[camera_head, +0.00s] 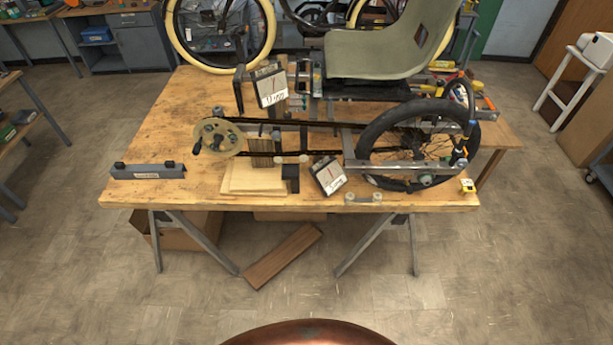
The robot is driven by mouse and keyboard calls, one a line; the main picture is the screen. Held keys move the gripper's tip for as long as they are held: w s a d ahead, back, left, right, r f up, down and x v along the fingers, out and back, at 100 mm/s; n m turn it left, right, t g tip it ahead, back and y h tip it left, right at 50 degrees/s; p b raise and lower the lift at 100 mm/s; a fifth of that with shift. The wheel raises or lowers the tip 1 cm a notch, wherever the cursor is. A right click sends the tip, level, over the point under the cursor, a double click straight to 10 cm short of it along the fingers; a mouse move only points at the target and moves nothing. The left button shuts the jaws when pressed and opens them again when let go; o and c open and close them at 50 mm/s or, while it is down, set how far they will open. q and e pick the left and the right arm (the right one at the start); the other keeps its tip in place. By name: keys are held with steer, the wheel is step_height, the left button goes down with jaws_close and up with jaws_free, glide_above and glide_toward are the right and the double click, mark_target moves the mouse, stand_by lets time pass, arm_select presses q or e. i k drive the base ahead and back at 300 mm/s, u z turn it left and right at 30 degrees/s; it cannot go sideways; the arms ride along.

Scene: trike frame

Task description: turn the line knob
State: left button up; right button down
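No part is plainly recognisable as the line knob at this size. A grey bar (147,172) with a small pale label and dark knob-like ends lies at the left front of the wooden workbench (220,200). Two dark boxes with white faces are on the bench: one tilted box (270,88) near the seat and one (328,176) near the front edge. A small fitting with two round ends (363,198) sits at the front edge. A small yellow item (467,186) is at the front right corner. Neither of my grippers is in view.
The trike frame's wheel (378,132), crank disc (217,138) and grey-green seat (385,45) fill much of the bench. Wooden blocks (254,178) lie under the frame. A loose plank (283,256) is on the floor below. The floor in front is mostly clear.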

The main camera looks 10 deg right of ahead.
mark_target(276, 135)
steer(key=z, duration=0.1)
steer(key=i, duration=0.95)
steer(key=z, duration=0.8)
